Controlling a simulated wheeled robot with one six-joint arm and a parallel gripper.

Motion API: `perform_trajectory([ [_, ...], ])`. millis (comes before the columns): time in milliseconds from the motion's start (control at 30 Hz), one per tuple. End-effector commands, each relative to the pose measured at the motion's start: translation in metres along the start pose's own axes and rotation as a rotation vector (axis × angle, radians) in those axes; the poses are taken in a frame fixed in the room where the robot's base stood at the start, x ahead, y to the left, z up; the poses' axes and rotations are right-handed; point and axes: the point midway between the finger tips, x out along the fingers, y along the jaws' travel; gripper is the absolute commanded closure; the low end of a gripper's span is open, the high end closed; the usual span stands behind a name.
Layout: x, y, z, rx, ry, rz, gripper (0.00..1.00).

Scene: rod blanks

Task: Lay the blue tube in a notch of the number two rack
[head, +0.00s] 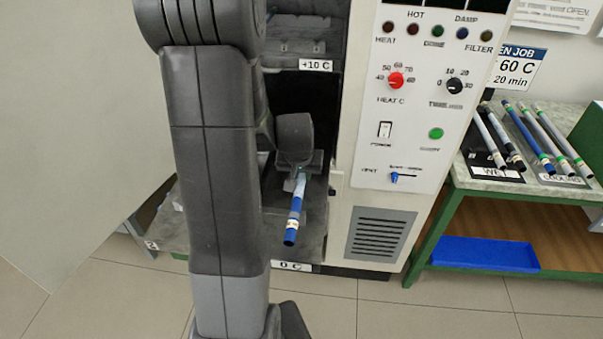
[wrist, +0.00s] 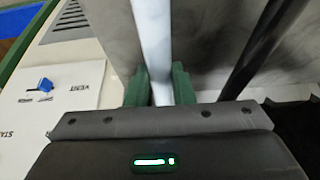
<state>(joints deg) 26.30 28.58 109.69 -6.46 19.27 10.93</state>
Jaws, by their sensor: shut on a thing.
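The blue tube (head: 293,222) hangs out from my gripper (head: 301,170) in the head view, slanting down toward the camera. In the wrist view, my gripper's green fingers (wrist: 160,88) are shut on a pale stretch of the tube (wrist: 153,40). The tube is held in front of the cabinet's lower opening. A small plate marked 2 (head: 151,245) shows on a grey surface at the left. My arm hides much of that area, and no rack notches can be made out.
The cabinet's control panel (head: 415,100) stands right of the opening. Shelf labels read +10 C (head: 315,65) and 0 C (head: 291,266). A bench (head: 545,193) at the right holds several rods, with a blue tray (head: 485,254) below. A dark bar (wrist: 262,45) lies right of the tube.

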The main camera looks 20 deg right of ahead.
Motion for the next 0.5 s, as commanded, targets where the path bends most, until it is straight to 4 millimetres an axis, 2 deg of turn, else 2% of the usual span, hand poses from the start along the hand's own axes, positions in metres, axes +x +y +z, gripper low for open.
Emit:
perform_trajectory([
  [400, 0.0060, 0.0000, 0.0023, 0.000, 0.001, 0.000, 1.00],
  [433, 0.0043, 0.0000, 0.0017, 0.000, 0.001, 0.000, 0.73],
  [500, 0.0040, 0.0000, 0.0016, 0.000, 0.001, 0.000, 0.59],
])
